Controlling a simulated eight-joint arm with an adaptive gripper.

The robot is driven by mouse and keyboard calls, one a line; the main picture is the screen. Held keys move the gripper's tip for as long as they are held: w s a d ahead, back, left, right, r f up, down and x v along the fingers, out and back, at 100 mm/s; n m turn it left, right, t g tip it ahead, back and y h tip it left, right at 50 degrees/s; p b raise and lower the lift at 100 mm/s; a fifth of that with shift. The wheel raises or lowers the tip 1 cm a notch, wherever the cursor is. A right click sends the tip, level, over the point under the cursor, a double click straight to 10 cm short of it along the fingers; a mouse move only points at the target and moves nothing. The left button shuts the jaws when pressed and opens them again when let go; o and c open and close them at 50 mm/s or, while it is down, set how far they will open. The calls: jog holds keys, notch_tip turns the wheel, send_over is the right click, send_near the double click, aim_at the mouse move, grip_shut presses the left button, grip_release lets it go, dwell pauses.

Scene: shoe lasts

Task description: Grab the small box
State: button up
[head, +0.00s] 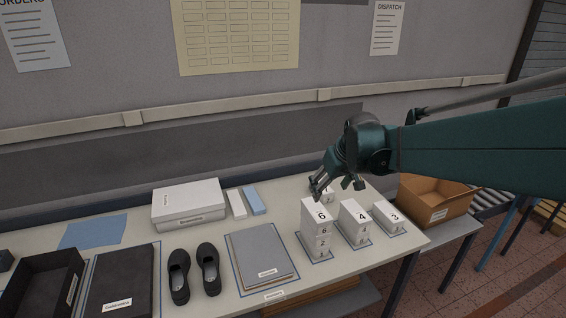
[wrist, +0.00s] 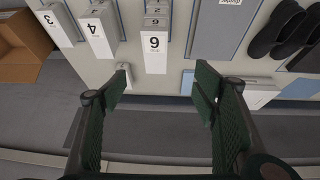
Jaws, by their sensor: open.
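Several white boxes stand on the table; which one is the small box I cannot tell for sure. The tall box marked 6 (head: 321,216) also shows in the wrist view (wrist: 154,42). To its right in the head view stand the box marked 4 (head: 355,218) and the lower box marked 3 (head: 390,213). A small white box (head: 328,195) behind the 6 box is partly hidden by my gripper (head: 318,188). In the wrist view my gripper (wrist: 163,88) is open with nothing held, and that small box lies by its left finger.
A white shoe box (head: 188,205), slim white and blue boxes (head: 254,201), a grey folder (head: 262,257) and black shoes (head: 208,268) lie to the left. An open cardboard box (head: 435,206) stands at the right. The wall is close behind the table.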

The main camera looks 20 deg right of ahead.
jog(key=w+d+f, duration=0.3)
jog(key=d, duration=0.3)
jog(key=w+d+f, duration=0.2)
jog(key=w+d, duration=0.2)
jog(key=d, duration=0.2)
jog(key=g+b, duration=0.1)
jog(key=b, duration=0.1)
send_over(389, 212)
jog(key=s, duration=0.3)
jog(key=shift+y, duration=0.3)
jog(key=f, duration=2.2)
jog(key=shift+w+a+f, duration=0.1)
jog(key=shift+w+f, duration=0.1)
jog(key=shift+f, duration=0.15)
jog(key=shift+f, duration=0.1)
jog(key=shift+x, duration=1.2)
jog(key=shift+w, duration=0.1)
jog(key=shift+d+x, duration=0.2)
jog(key=shift+x, duration=2.4)
